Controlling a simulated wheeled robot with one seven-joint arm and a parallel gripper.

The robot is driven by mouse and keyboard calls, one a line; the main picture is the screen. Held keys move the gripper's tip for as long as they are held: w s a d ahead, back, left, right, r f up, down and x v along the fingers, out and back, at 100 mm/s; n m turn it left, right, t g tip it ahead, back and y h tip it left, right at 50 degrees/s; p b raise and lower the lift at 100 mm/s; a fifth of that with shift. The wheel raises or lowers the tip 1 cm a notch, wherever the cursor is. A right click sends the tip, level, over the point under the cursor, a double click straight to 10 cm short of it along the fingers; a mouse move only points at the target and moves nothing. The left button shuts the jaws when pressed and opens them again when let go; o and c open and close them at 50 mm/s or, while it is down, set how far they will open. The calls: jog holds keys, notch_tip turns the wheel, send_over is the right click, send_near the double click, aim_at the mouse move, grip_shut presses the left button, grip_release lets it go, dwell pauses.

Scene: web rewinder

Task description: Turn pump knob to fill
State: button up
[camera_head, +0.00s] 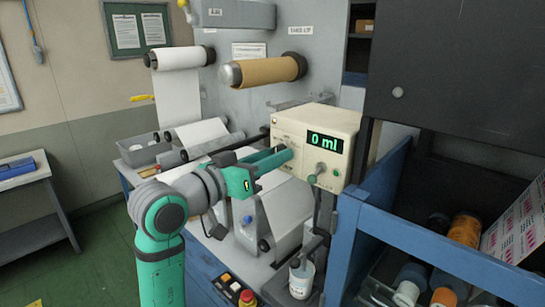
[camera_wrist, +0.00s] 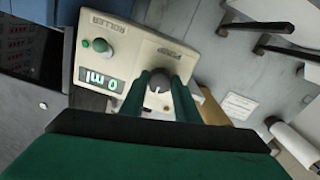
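The pump (camera_head: 288,133) is a cream box with a lit green display (camera_head: 325,142) reading 0 ml. In the wrist view its face (camera_wrist: 132,50) carries the words ROLLER and PUMP, and the display (camera_wrist: 102,82) appears upside down. The round grey pump knob (camera_wrist: 158,88) has a light mark and lies between the tips of my green fingers. My gripper (camera_wrist: 160,92) has one finger on each side of the knob; I cannot tell whether they touch it. In the head view my gripper (camera_head: 284,157) reaches the box's left front, hiding the knob.
A green button (camera_head: 313,179) on a grey base sits below the display, right of my gripper. A white bottle (camera_head: 301,278) stands below the pump. Rollers (camera_head: 262,71) are mounted behind. A blue-framed bin (camera_head: 400,232) with bottles is at the right.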

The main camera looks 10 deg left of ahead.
jog(key=c, duration=0.3)
jog(key=shift+m, duration=0.3)
jog(key=m, duration=0.8)
jog(key=shift+m, duration=0.3)
dwell(0.4)
jog(key=o, duration=1)
jog(key=shift+o, duration=0.2)
